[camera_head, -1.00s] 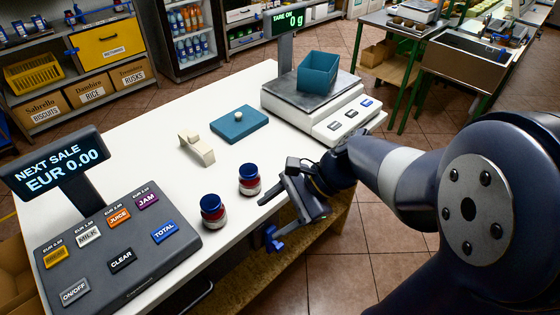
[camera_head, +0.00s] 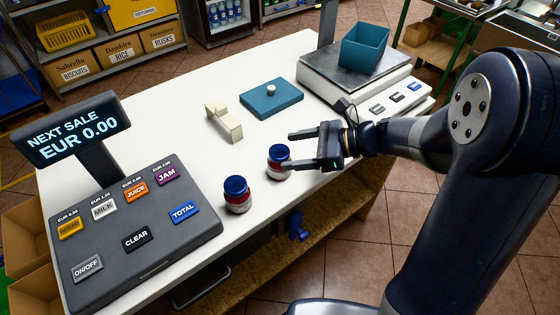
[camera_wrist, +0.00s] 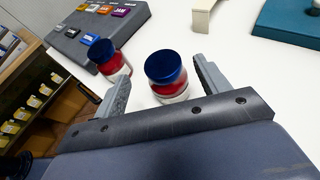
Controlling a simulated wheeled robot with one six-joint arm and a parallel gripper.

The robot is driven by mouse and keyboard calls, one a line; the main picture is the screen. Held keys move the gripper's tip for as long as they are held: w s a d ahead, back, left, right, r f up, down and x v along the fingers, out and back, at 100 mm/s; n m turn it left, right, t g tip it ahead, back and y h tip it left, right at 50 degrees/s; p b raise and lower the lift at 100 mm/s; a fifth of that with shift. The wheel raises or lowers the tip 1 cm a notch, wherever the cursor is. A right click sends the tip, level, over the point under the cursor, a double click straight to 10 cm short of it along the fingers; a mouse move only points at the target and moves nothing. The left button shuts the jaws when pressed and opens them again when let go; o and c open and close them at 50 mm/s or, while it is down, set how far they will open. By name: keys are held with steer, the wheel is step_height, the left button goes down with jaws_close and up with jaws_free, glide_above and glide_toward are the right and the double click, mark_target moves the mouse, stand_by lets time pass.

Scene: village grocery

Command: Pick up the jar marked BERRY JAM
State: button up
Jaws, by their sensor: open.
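Two similar jars with blue lids, red contents and a pale band stand upright on the white counter (camera_head: 150,140). The first jar (camera_head: 237,195) is beside the cash register; the second jar (camera_head: 279,160) is farther right. No wording can be read on either, so I cannot tell which is BERRY JAM. My gripper (camera_head: 288,149) is open and empty, its fingers pointing left at the second jar. In the wrist view the second jar (camera_wrist: 168,78) shows between the fingertips, near the right finger. The first jar (camera_wrist: 108,57) is outside the left finger.
The cash register (camera_head: 135,235) stands at the left. A cream wooden block piece (camera_head: 224,122) and a blue board with a knob (camera_head: 271,98) lie behind the jars. A scale (camera_head: 350,80) bearing a blue bin (camera_head: 365,47) stands at the back right.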

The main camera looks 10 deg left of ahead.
mark_target(283, 151)
steer(key=x, duration=0.4)
steer(key=shift+w+a+f, duration=0.1)
steer(key=shift+a+f, duration=0.1)
steer(key=shift+f, duration=0.05)
steer(key=c, duration=1.3)
